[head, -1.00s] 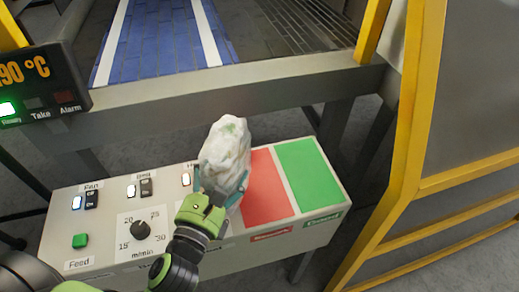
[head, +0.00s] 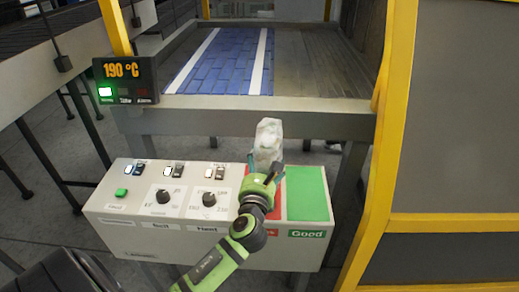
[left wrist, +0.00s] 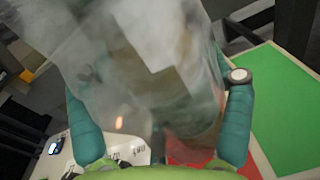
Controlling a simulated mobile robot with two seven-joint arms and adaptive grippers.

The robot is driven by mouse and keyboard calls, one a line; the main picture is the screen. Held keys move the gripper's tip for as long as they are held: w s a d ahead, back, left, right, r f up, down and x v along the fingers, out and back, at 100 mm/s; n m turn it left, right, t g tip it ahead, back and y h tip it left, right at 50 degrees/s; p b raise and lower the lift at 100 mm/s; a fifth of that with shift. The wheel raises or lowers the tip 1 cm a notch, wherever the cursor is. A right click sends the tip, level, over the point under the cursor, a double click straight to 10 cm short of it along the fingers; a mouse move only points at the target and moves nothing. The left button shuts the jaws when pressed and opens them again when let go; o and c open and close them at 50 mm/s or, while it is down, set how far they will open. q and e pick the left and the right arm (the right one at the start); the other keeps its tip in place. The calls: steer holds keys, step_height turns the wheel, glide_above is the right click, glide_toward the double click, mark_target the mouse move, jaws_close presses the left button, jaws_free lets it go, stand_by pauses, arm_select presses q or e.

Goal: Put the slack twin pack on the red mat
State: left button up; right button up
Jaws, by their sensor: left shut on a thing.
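A slack, crinkled clear-wrapped twin pack (head: 268,142) is held upright in my left gripper (head: 262,178), which is shut on it. The left wrist view shows the loose film of the pack (left wrist: 160,65) close up between the two teal fingers (left wrist: 165,110), with something greenish inside. The red mat (head: 278,200) lies on the panel top just behind and below the gripper, mostly hidden by it in the head view. Part of the red mat (left wrist: 190,153) shows beneath the pack in the wrist view. The pack is above the panel. My right gripper is not in view.
A green mat (head: 307,193) labelled Good lies right of the red one. The control panel (head: 125,215) carries switches, knobs and a green button (head: 121,193). A conveyor (head: 225,62) is behind. A yellow-framed guard (head: 375,180) stands at the right. A display (head: 126,80) reads 190 °C.

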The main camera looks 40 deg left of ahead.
arm_select(q)
steer(key=shift+n+g+y, duration=0.4)
steer(key=shift+n+y, duration=0.1)
steer(key=shift+y, duration=0.2)
steer(key=a+f+b, duration=0.1)
steer(key=f+b, duration=0.1)
steer(key=b, duration=0.1)
steer(key=w+a+f+b, duration=0.1)
steer(key=f+b, duration=0.1)
steer(key=a+f+b, duration=0.1)
steer(key=b, duration=0.2)
steer(key=shift+w+f+b, duration=0.2)
steer(key=shift+f+b, duration=0.1)
steer(key=shift+f, duration=0.25)
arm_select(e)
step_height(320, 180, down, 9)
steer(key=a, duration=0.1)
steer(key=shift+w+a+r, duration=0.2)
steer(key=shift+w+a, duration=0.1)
arm_select(q)
steer(key=shift+f, duration=0.15)
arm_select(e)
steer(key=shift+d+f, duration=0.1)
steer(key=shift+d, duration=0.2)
arm_select(q)
steer(key=shift+f+b, duration=0.35)
steer(key=shift+b, duration=0.1)
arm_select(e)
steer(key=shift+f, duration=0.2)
